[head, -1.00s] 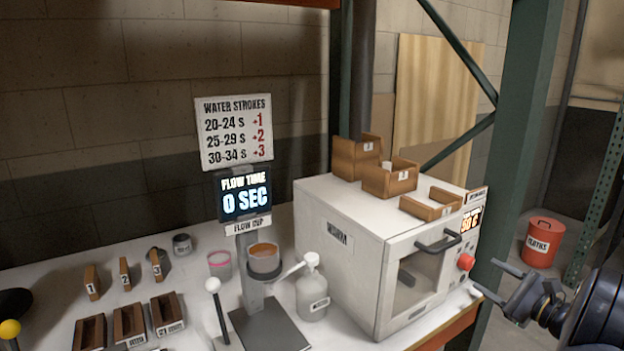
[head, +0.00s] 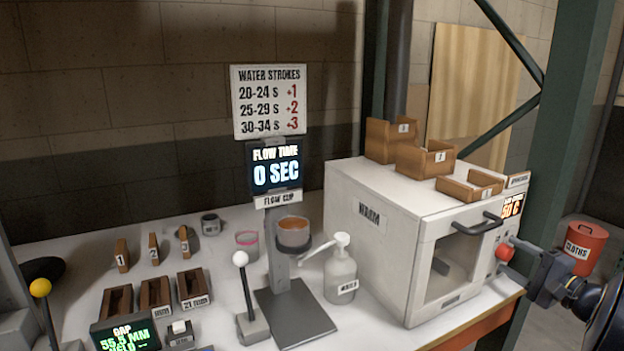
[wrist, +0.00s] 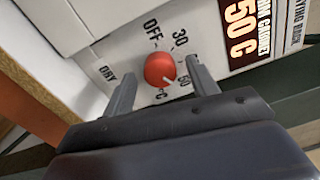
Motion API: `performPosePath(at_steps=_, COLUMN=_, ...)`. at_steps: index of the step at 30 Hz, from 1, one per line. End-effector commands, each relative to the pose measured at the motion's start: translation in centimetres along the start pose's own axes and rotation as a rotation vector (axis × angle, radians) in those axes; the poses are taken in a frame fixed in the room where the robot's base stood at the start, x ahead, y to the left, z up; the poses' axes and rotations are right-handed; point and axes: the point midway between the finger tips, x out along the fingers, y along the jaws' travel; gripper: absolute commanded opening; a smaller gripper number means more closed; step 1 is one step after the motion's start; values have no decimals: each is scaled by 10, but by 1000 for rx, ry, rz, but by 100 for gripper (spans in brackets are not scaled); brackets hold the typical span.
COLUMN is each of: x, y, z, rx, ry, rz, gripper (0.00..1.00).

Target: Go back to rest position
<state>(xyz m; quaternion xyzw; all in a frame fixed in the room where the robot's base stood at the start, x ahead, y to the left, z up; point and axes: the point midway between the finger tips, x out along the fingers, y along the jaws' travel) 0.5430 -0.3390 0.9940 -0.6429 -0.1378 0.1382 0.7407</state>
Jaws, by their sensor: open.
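My gripper (head: 519,263) is at the right of the head view, beside the front right corner of the white warm cabinet (head: 365,255). Its two fingers are open. In the wrist view the gripper (wrist: 158,92) has its fingers on either side of the red knob (wrist: 160,70); I cannot tell whether they touch it. The knob's pale mark points toward the lower right, near the 60 label. The red knob also shows in the head view (head: 504,252), partly beside a finger. The cabinet display (head: 512,208) reads 50 C.
Small wooden bins (head: 425,160) stand on the cabinet. A pump bottle (head: 341,272), the flow cup stand (head: 297,318) and several wooden blocks crowd the white bench. A green post (head: 565,130) rises behind my gripper. A red cloths bin (head: 584,247) stands on the floor.

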Motion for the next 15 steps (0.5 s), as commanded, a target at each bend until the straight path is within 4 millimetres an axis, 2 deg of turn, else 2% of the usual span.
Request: performPosePath(at_steps=15, x=0, y=1, z=-1, rx=-479, ry=-12, rz=1, gripper=55)
